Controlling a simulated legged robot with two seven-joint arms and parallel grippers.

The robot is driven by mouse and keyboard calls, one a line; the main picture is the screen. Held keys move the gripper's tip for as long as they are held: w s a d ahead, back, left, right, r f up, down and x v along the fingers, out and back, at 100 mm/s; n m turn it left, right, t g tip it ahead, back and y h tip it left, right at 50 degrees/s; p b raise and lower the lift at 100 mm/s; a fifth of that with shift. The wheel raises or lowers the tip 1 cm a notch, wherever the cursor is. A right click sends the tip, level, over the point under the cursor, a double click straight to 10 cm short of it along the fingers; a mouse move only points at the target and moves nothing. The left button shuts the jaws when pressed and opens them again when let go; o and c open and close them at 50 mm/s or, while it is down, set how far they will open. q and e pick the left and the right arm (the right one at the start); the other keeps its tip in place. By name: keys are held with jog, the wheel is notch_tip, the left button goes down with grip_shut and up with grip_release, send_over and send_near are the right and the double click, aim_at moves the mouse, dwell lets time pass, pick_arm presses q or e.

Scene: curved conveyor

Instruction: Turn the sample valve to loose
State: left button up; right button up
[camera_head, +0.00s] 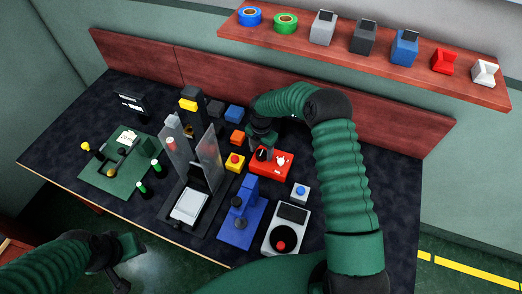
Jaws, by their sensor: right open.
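A red box (270,167) with a black knob (262,155) and white marks on its top stands near the back middle of the table. It looks like the sample valve. My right arm arches over from the right, and my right gripper (262,141) is open, pointing down just above or at the knob. The arm partly hides the knob, and I cannot tell whether the fingers touch it. My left gripper (124,268) is at the lower left, off the front edge of the table, away from the valve. Its finger opening is not clear.
Left of the valve stand a yellow box with a red button (235,162) and a press with clear panels (190,160). A shelf (370,50) runs behind.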

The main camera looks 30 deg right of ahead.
aim_at(261, 152)
notch_tip(261, 152, up, 17)
jog(key=shift+f+b, duration=0.2)
jog(key=shift+b, duration=0.2)
jog(key=s+a+m+t, duration=0.1)
jog(key=s+a+m, duration=0.3)
jog(key=s+m, duration=0.7)
jog(key=s+a+m+t, duration=0.1)
jog(key=s+a+m, duration=0.2)
jog(key=s+m, duration=0.8)
jog(key=shift+s+a+f+m+t, duration=0.2)
jog(key=shift+a+f+m+t, duration=0.15)
jog(key=shift+m, duration=0.45)
jog(key=shift+s+a+r, duration=0.1)
jog(key=shift+a, duration=0.2)
jog(key=shift+d, duration=0.15)
jog(key=shift+d, duration=0.1)
